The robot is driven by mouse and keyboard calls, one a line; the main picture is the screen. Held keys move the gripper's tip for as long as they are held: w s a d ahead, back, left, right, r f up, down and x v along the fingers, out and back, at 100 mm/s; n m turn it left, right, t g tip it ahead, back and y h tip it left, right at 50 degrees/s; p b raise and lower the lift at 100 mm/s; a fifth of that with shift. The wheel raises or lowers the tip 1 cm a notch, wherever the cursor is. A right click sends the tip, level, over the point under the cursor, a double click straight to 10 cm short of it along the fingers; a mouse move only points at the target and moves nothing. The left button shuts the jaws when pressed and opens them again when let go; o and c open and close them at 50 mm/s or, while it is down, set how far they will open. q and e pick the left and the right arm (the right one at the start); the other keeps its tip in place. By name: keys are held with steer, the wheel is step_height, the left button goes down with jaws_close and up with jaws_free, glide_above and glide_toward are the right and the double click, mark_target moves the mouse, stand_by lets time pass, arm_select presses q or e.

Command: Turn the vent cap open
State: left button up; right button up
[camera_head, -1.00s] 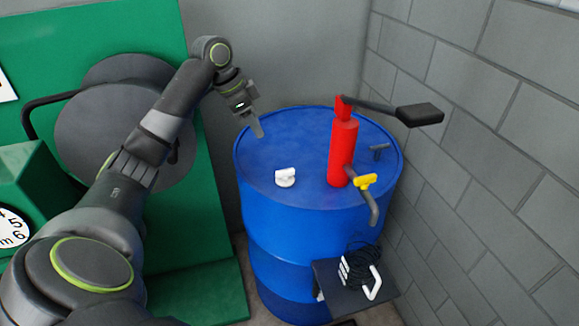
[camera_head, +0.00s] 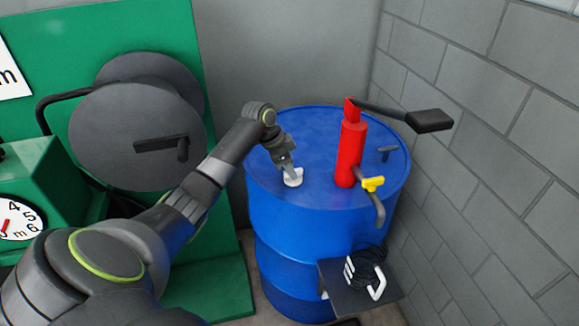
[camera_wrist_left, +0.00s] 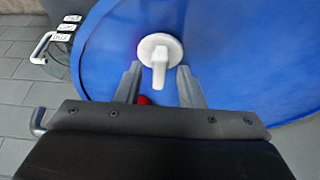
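The white vent cap (camera_head: 293,178) sits on the top of the blue drum (camera_head: 320,220), left of the red pump. In the left wrist view the vent cap (camera_wrist_left: 160,52) is a round white disc with a raised grip bar that points toward my gripper. My left gripper (camera_head: 291,170) is right over the cap in the head view and partly covers it. In the left wrist view my left gripper (camera_wrist_left: 157,72) is open, one finger on each side of the grip bar, with gaps on both sides. My right gripper is not in view.
A red hand pump (camera_head: 349,150) with a black lever handle (camera_head: 429,121) and a yellow tap (camera_head: 372,184) stands on the drum. A block wall stands right.

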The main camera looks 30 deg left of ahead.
arm_select(q)
steer(key=shift+d+f, duration=0.1)
steer(key=shift+f, duration=0.15)
jaws_close()
